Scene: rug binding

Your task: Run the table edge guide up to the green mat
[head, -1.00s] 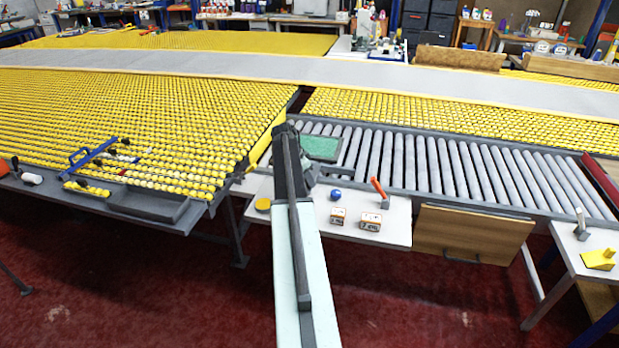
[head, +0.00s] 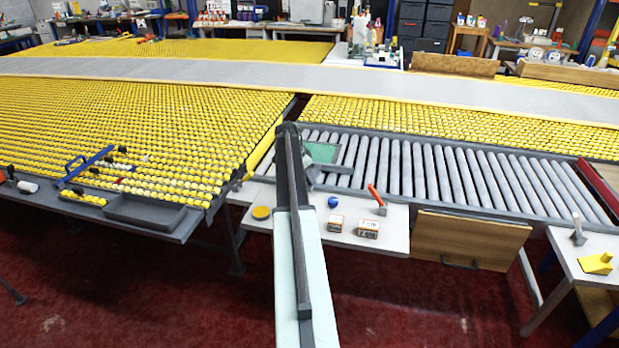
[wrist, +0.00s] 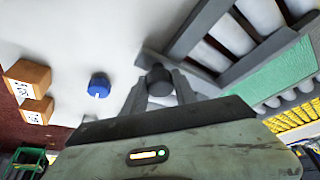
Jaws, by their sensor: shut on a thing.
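The green mat (head: 322,152) lies on the grey rollers, partly behind my arm in the head view. It also shows at the right of the wrist view (wrist: 272,76). A grey bar that looks like the edge guide (wrist: 262,58) runs along the mat's near side in the wrist view. I cannot tell whether the bar touches the mat. My gripper (wrist: 160,88) is shut on a dark round knob (wrist: 158,78) beside the bar's end. In the head view, my gripper (head: 311,172) is largely hidden by my arm, just below the mat.
A wooden panel (head: 470,240) hangs to the right. Yellow balls cover the left table.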

